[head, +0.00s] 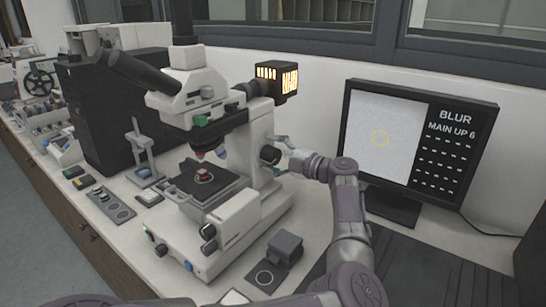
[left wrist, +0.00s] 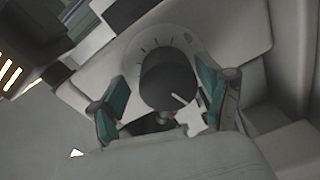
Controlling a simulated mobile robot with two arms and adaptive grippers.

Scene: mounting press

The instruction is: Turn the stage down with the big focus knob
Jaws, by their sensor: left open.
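The big focus knob (head: 268,154) is a dark round knob on the microscope's right side. In the left wrist view the knob (left wrist: 166,78) sits on a pale plate with tick marks around it. My left gripper (head: 279,155) is open at the knob. Its teal-padded fingers (left wrist: 167,98) stand on either side of the knob, with gaps visible. My right gripper is not in view.
A monitor (head: 391,142) at the right reads "BLUR" and "MAIN UP 6", with a yellow ring on a grey field. A small grey block (head: 284,246) stands on the bench in front of the microscope. A large black box (head: 110,105) stands behind it at left.

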